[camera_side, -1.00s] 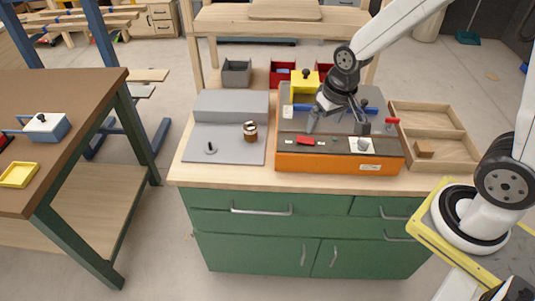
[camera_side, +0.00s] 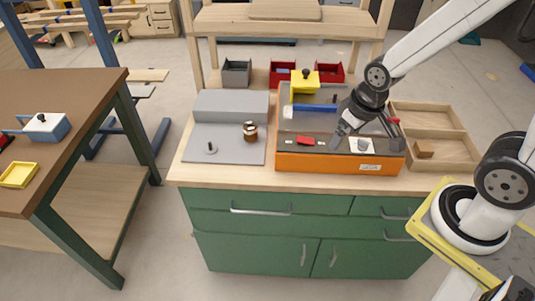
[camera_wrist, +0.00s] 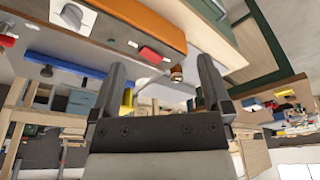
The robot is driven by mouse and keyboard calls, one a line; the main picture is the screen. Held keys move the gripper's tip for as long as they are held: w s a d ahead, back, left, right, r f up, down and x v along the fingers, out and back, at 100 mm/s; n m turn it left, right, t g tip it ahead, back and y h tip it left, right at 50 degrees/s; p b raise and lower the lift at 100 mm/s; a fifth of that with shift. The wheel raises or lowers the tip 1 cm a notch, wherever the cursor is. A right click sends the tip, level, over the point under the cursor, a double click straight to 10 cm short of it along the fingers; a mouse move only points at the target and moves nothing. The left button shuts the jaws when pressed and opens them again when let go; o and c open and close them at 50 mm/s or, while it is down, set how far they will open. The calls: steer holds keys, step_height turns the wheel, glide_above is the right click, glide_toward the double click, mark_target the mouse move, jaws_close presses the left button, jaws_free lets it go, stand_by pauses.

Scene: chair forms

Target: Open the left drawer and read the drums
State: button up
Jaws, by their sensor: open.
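The green cabinet's left drawer (camera_side: 290,199) is shut, with a metal bar handle (camera_side: 262,210) across its front. A small brown and white drum-like piece (camera_side: 250,133) stands on the grey plate (camera_side: 225,150); it also shows in the wrist view (camera_wrist: 177,73). I cannot make out any markings on it. My gripper (camera_side: 350,133) is open and empty over the right front of the orange box (camera_side: 318,163), near its white knob plate. In the wrist view, both fingers (camera_wrist: 162,92) stand apart. The drawer's inside is hidden.
The box top carries a red switch (camera_side: 306,140), a blue bar (camera_side: 318,107) and a yellow block (camera_side: 303,82). A divided wooden tray (camera_side: 470,150) stands right of it. Grey and red bins stand behind. The floor before the drawer is clear.

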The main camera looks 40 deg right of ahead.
steer(key=c, duration=0.6)
steer(key=n+t+h, duration=0.8)
steer(key=n+h, duration=0.1)
steer(key=h, duration=0.2)
glide_toward(262, 212)
steer(key=w+d+f, duration=0.1)
steer(key=w+d, duration=0.1)
steer(key=shift+s+a+f, duration=0.15)
steer(key=shift+s, duration=0.05)
steer(key=shift+x, duration=3.9)
